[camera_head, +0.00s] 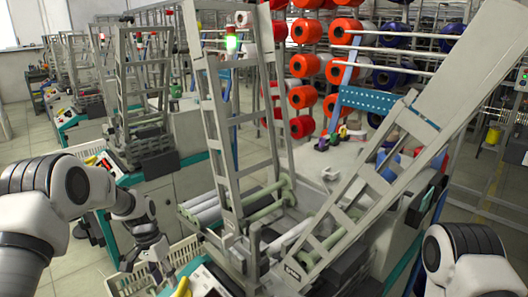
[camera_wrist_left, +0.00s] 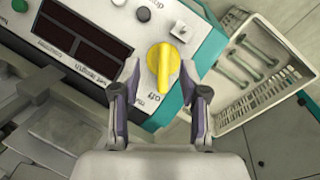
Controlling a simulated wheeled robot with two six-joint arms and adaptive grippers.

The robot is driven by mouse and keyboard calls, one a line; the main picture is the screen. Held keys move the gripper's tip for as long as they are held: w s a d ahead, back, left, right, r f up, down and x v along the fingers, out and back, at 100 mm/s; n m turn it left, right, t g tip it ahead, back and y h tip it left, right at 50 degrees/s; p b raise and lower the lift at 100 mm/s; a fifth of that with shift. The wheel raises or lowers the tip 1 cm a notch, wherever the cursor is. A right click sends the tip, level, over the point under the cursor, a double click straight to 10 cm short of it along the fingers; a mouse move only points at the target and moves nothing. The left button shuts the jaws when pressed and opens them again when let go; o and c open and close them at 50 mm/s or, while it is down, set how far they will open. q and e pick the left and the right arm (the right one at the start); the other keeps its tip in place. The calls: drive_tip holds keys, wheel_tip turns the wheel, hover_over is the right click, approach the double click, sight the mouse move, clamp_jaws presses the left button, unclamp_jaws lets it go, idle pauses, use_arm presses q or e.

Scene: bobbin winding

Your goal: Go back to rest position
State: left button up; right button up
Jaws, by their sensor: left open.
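My left gripper (camera_head: 158,268) is low at the left of the head view, beside the front winding machine (camera_head: 228,150). In the left wrist view the left gripper (camera_wrist_left: 161,76) is open, its two fingers apart. A yellow knob (camera_wrist_left: 159,68) on the control panel shows between the fingers, with a gap on each side. The word "off" is printed by the knob. Whether the fingers are level with the knob or above it is hard to tell. Part of my right arm shows at the lower right of the head view; its gripper is out of view.
A white basket (camera_wrist_left: 292,84) holding several rods stands right of the panel. Red bobbins (camera_head: 306,31) hang on racks behind. A tilted metal frame (camera_head: 400,130) rises at right. Floor is bare at far left.

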use_arm(q)
drive_tip(key=s+d+f+n+p, duration=0.1)
drive_tip(key=s+f, duration=0.3)
drive_tip(key=s, duration=0.7)
drive_tip(key=s+d+f+n+t+y+p, duration=0.1)
drive_tip(key=s+d+f, duration=0.3)
drive_tip(key=s, duration=0.8)
drive_tip(key=s+d+f+n+y, duration=0.1)
drive_tip(key=s+f, duration=0.3)
drive_tip(key=s, duration=0.7)
drive_tip(key=shift+s+d+f+t+p, duration=0.15)
drive_tip(key=shift+d+f+t+p, duration=0.2)
drive_tip(key=shift+d, duration=0.3)
